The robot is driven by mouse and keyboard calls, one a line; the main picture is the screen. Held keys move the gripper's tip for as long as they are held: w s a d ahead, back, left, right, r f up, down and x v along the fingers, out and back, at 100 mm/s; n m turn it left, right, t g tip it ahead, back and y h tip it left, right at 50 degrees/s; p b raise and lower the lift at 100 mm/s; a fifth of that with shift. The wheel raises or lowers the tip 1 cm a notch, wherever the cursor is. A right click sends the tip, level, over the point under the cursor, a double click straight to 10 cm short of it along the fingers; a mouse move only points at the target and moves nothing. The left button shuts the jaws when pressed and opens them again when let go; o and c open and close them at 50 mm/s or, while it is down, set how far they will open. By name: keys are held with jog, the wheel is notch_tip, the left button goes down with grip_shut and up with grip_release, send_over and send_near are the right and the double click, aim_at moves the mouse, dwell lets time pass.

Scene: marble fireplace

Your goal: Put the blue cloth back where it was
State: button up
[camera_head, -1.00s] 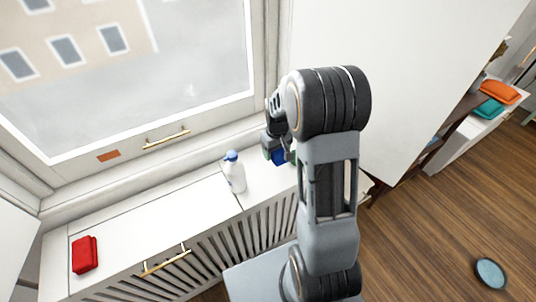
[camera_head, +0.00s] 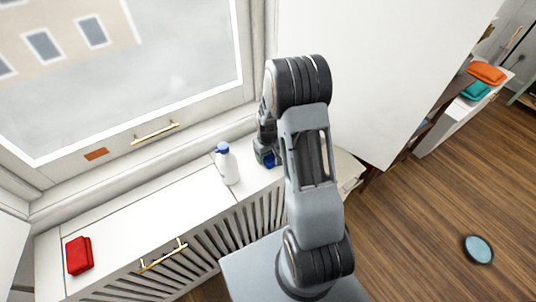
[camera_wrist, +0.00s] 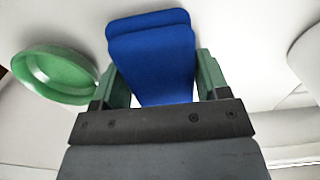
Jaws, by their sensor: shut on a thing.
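The blue cloth (camera_wrist: 152,50) is a folded blue pad between the green fingers of my gripper (camera_wrist: 160,80) in the wrist view. My gripper is shut on it. In the head view only a small blue patch of the cloth (camera_head: 270,161) shows at my gripper (camera_head: 266,156), over the right part of the white cabinet top (camera_head: 140,215). My arm hides the rest. I cannot tell whether the cloth touches the surface.
A white bottle with a blue cap (camera_head: 227,165) stands just left of my gripper. A red cloth (camera_head: 79,256) lies at the cabinet's left end. A green round dish (camera_wrist: 55,74) is beside the cloth. Orange (camera_head: 487,72) and teal (camera_head: 476,90) cloths lie at the far right.

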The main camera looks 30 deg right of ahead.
jog(key=shift+f, duration=0.1)
jog(key=o, duration=0.9)
notch_tip(320, 180, up, 12)
jog(key=s+a+r+t, duration=0.1)
jog(key=s+a+r, duration=0.4)
jog(key=s, duration=0.3)
jog(key=s+a+r+m+t, duration=0.1)
jog(key=s+a+r+t, duration=0.1)
jog(key=s+a+r, duration=0.2)
jog(key=shift+s+a+r, duration=0.35)
jog(key=shift+s+r, duration=1.15)
jog(key=shift+s, duration=0.5)
